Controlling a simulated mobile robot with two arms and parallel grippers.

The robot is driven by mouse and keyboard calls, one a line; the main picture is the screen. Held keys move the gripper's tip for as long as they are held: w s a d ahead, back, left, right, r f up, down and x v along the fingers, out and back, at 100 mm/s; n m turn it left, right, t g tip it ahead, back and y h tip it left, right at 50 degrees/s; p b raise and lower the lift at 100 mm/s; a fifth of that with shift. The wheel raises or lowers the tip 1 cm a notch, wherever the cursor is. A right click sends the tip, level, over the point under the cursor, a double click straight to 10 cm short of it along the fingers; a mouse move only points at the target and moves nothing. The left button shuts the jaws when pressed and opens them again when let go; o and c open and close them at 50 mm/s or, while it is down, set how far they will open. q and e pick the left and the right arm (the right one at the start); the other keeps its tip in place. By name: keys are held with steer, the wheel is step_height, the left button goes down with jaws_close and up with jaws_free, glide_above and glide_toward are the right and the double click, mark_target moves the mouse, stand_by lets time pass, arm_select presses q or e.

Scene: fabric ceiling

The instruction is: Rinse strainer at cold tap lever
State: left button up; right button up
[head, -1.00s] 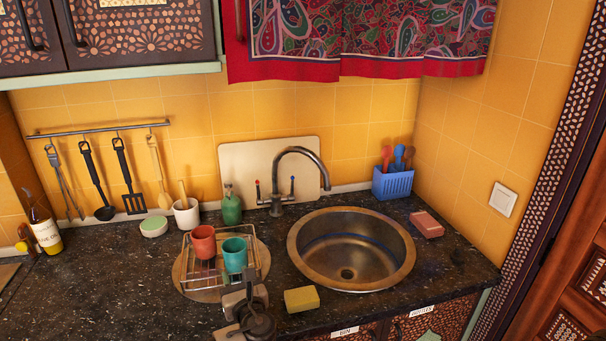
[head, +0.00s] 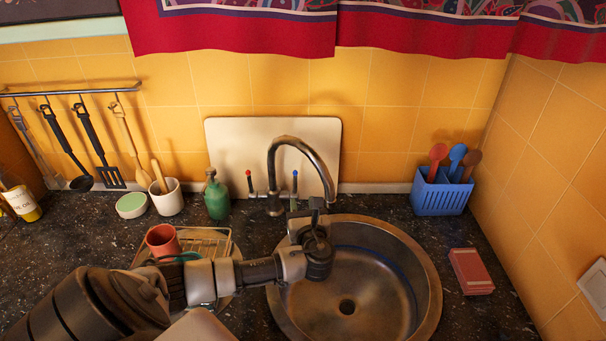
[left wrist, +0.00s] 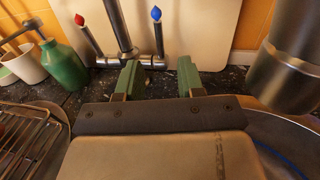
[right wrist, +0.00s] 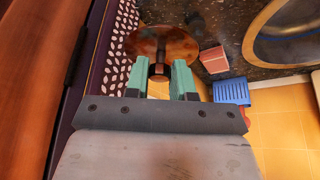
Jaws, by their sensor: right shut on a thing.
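The tap (head: 274,165) stands behind the round metal sink (head: 425,285). Its cold lever has a blue tip (head: 295,176) and its hot lever a red tip (head: 249,175). My left gripper (head: 306,207) is just in front of the tap, close to the cold lever. In the left wrist view the blue-tipped lever (left wrist: 157,38) stands upright beyond the parted, empty fingers (left wrist: 160,80). My right gripper (right wrist: 159,75) is shut on the dark handle of a round, brownish strainer (right wrist: 180,42). The strainer shows only in the right wrist view.
A wire rack (head: 208,238) with a red cup (head: 162,240) stands left of the sink, partly behind my left arm. A green bottle (head: 217,198) is left of the tap. A pink block (head: 471,272) and blue utensil basket (head: 440,198) stand to the right.

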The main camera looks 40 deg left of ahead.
mark_target(296, 181)
arm_select(q)
steer(key=p+x, duration=0.1)
steer(key=x, duration=0.9)
steer(key=shift+a, duration=0.3)
jaws_close()
